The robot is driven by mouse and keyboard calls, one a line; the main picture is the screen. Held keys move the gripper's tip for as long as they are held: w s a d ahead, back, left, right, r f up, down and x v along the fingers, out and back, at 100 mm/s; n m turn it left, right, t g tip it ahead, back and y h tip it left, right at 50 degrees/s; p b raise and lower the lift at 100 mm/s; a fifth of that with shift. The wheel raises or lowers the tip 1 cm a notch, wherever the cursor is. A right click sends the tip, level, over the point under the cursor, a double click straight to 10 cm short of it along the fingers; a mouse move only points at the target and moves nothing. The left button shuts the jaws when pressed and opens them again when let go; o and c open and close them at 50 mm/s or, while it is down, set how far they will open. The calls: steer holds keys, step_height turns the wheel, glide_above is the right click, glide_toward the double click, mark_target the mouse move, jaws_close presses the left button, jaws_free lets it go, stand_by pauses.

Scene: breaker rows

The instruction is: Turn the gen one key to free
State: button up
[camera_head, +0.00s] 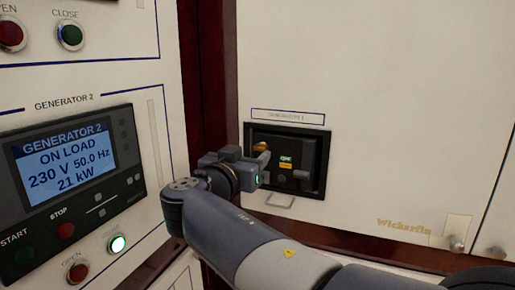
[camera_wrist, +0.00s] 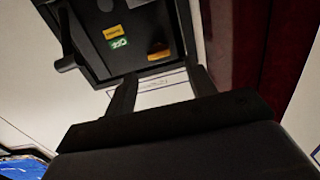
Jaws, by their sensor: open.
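A black breaker unit (camera_head: 318,160) is set in the white cabinet front, under a small label too blurred to read surely. A brass-coloured piece (camera_head: 261,146), which may be the key, sits at its upper left. In the wrist view the brass piece (camera_wrist: 158,51) shows on the dark face, just beyond the fingertips and apparently apart from them. Which way it is turned is unclear. My gripper (camera_head: 262,167) is in front of the unit's left side, hiding part of it. In the wrist view my gripper (camera_wrist: 163,70) has its fingers apart, with nothing between them.
A green tag (camera_wrist: 119,44) and a yellow tag (camera_wrist: 113,32) are on the unit's face. A dark lever (camera_wrist: 66,63) sticks out beside them. The Generator 2 panel (camera_head: 70,155) stands at left, its screen reading on load. A dark red post (camera_head: 206,80) separates the cabinets.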

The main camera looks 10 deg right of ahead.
mark_target(259, 148)
steer(key=shift+p+x, duration=0.3)
steer(key=shift+x, duration=2.5)
steer(key=c, duration=1)
